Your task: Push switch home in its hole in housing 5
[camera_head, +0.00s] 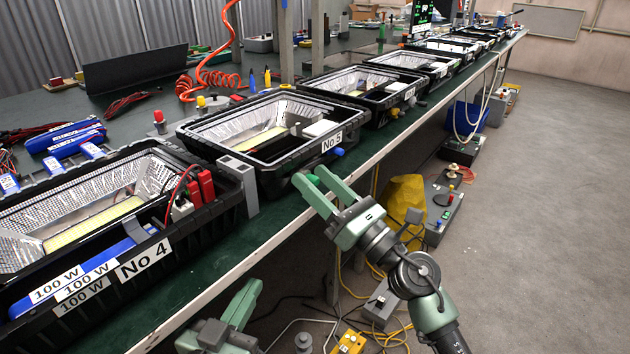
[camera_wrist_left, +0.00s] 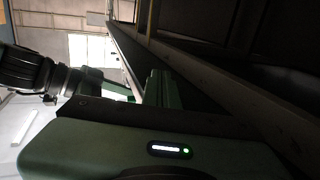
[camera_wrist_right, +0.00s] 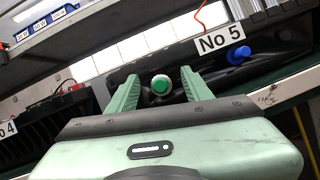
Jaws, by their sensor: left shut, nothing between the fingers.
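Housing 5 (camera_head: 268,178) is a black open case with a reflective lining, labelled "No 5", at the table's front edge. A green-capped switch (camera_wrist_right: 160,85) with a pale rim is at its front wall in the right wrist view; the green cap also shows in the head view (camera_head: 313,180). How deep it sits cannot be told. My right gripper (camera_head: 307,176) is at that wall, its fingers open on either side of the green cap with gaps visible in the right wrist view (camera_wrist_right: 160,84). My left gripper (camera_head: 245,300) is low at the bottom, shut and empty, beside the table edge.
A blue knob (camera_wrist_right: 237,55) protrudes from the same wall, right of the green switch. Housing 4 (camera_head: 205,215) stands to the left, with a grey block (camera_head: 238,180) between the housings. Below the table are a yellow bag (camera_head: 405,200) and cables. The floor at right is clear.

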